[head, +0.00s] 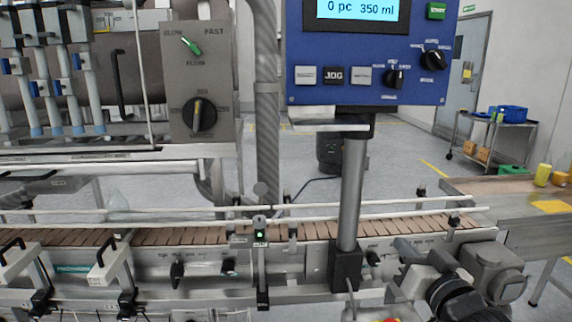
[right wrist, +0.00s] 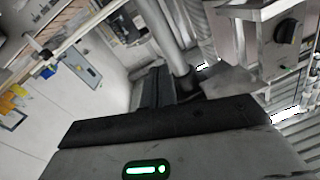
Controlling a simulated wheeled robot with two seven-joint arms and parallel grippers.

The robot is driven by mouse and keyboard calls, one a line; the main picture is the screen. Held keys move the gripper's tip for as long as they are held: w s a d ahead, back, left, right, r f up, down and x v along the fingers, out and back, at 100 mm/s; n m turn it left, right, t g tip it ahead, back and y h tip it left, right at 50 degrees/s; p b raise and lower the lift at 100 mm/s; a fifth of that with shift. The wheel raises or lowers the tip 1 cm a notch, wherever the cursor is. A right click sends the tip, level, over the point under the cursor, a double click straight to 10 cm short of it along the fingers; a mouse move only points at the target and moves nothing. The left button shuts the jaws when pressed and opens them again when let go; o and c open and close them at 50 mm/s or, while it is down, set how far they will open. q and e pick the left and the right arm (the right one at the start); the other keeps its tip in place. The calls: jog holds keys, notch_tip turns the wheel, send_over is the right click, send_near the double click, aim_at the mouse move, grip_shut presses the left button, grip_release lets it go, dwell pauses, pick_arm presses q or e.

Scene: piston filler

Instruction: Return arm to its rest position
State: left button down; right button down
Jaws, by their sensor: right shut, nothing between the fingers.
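My right gripper (head: 406,250) is low at the right in the head view, in front of the conveyor's right part and beside the post (head: 351,190) under the blue control panel (head: 367,88). Its dark shut fingers (right wrist: 157,85) also show in the right wrist view, with nothing between them. The gripper body, with a lit green light, fills the bottom of that view. The right gripper appears apart from the panel and its knobs. My left gripper is not in the head view.
The slatted conveyor (head: 180,236) with its rails crosses the front. A grey box with a black knob (head: 200,114) stands at the left, beside several filling nozzles. A wooden-topped table (head: 510,188) is at the right, and a cart (head: 495,130) stands behind. Open floor lies beyond the conveyor.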

jog(key=s+a+f+n+g, duration=0.2)
jog(key=s+a+f+g, duration=0.1)
jog(key=s+f, duration=0.9)
jog(key=s+a+f+n+g, duration=0.1)
jog(key=s+a+f+g, duration=0.3)
jog(key=s+f, duration=0.8)
notch_tip(320, 180, down, 4)
jog(key=shift+s+f+n+g, duration=0.2)
jog(key=shift+s+n+g, duration=0.1)
jog(key=shift+n, duration=0.1)
